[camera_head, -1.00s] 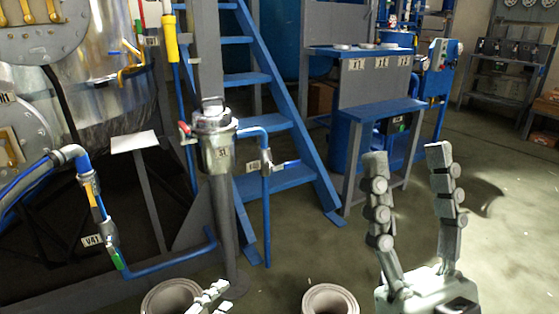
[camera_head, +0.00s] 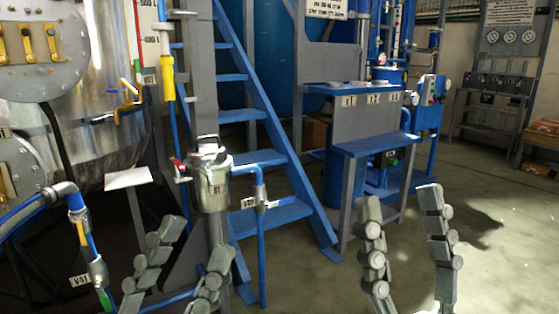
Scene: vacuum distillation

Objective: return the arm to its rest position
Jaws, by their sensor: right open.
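My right gripper (camera_head: 408,250) is at the lower right of the head view, fingers pointing up and spread wide apart, with nothing between them. My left gripper (camera_head: 180,272) is at the lower middle left, its two fingers apart and pointing up, with nothing seen between them. It overlaps the lower part of the grey post under the metal canister (camera_head: 211,184). Whether it touches the post cannot be told. The palms of both grippers are cut off by the bottom edge.
Blue stairs (camera_head: 262,130) rise behind the canister. A blue and grey bench (camera_head: 376,143) stands right of them. A large metal tank (camera_head: 70,75) and a blue pipe with a V41 valve (camera_head: 95,268) are at the left. The floor (camera_head: 500,240) at right is clear.

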